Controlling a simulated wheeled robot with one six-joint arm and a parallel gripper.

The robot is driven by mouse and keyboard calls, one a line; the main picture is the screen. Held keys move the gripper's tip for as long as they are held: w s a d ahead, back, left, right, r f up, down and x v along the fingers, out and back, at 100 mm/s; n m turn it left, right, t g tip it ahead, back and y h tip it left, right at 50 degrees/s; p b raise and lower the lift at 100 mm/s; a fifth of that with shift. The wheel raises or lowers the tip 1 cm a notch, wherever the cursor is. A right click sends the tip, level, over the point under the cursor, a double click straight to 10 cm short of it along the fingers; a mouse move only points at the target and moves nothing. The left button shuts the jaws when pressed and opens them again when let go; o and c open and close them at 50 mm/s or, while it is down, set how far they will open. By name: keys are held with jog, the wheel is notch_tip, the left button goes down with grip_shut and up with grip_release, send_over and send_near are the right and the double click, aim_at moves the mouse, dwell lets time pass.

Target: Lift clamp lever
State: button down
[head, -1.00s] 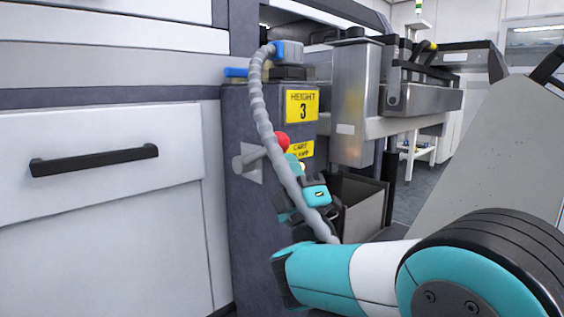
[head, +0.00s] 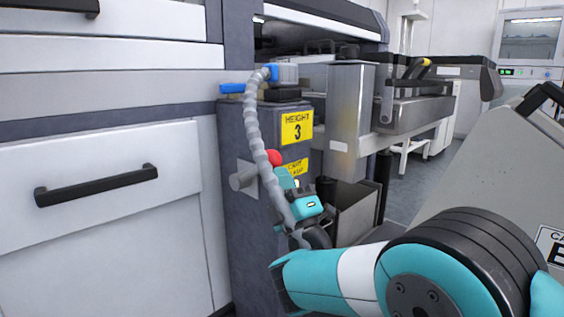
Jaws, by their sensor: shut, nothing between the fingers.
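The clamp lever shows as a red ball knob (head: 274,158) beside a stubby grey pivot cylinder (head: 243,179) on the dark post. Its shaft between them is mostly hidden by a grey ribbed hose (head: 257,130). A yellow label (head: 296,167), partly covered, seems to read "cart clamp". My gripper (head: 286,178) is small in the head view, just below and right of the red knob, partly behind the hose. It is shut with nothing held. I cannot tell whether it touches the knob or lever.
The dark post (head: 250,270) carries a yellow "Height 3" label (head: 297,127) and a blue handle (head: 232,88). A white drawer cabinet (head: 100,240) stands left. A metal bin (head: 358,212) is behind my wrist. A grey sloped panel (head: 490,165) stands right.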

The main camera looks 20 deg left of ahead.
aim_at(276, 162)
jog(key=shift+w+a+r+g+h+p, duration=0.15)
jog(key=shift+r+p, duration=0.5)
jog(key=shift+p, duration=1.25)
jog(key=shift+s+a+r+g+h+p, duration=0.2)
jog(key=shift+r+p, duration=0.4)
jog(key=shift+p, duration=1.3)
jog(key=shift+w+a+r+p, duration=0.2)
jog(key=shift+w+r+p, duration=0.1)
jog(key=shift+p, duration=0.8)
jog(key=shift+r, duration=0.1)
